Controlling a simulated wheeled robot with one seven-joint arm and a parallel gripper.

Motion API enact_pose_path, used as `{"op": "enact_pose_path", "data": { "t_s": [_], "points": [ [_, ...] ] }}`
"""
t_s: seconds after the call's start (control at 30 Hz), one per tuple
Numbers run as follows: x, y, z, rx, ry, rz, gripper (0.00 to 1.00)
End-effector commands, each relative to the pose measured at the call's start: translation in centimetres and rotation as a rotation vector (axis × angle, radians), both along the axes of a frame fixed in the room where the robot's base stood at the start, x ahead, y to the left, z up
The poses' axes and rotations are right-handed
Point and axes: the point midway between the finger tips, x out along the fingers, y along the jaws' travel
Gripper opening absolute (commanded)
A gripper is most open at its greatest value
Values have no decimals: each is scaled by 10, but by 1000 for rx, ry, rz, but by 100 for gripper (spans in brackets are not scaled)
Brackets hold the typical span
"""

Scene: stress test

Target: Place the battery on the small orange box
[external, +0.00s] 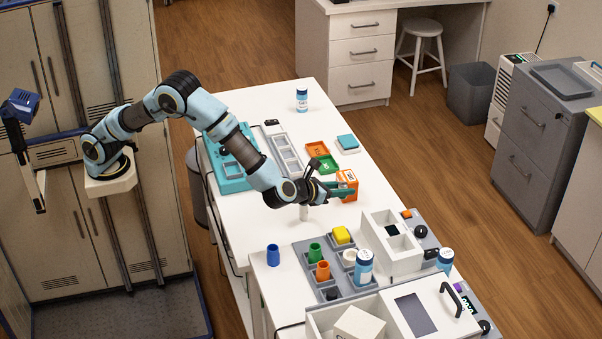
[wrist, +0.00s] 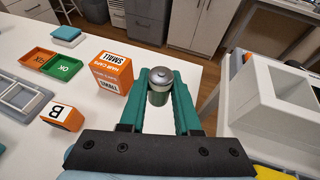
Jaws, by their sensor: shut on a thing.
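My gripper (wrist: 160,92) is shut on a battery, its green fingers on either side of it. The battery (wrist: 158,87) has a silver top and a darker green body, and its top faces the wrist camera. The small orange box (wrist: 113,75), labelled "SMALL", stands on the white table just left of the fingers in the wrist view. In the external view my gripper (external: 342,191) is right by the orange box (external: 348,183) and partly overlaps it. The battery cannot be made out in the external view.
A white bin-like unit (external: 391,243) rises on the other side. The table's edge is close beyond the box.

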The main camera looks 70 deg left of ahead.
Motion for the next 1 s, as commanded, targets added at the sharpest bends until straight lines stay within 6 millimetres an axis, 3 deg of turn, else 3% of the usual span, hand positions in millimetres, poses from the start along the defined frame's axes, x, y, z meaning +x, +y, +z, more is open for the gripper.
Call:
{"op": "enact_pose_path", "data": {
  "t_s": [0.03,0.2,0.43,0.53,0.8,1.0],
  "points": [
    [11,15,14,-2,-6,36,0],
    [41,66,43,-1,-7,163,0],
    [64,114,66,-3,1,277,0],
    [66,121,60,1,5,293,0],
    [66,122,15,0,5,296,0],
    [66,122,-1,-1,5,295,0]
  ]
}}
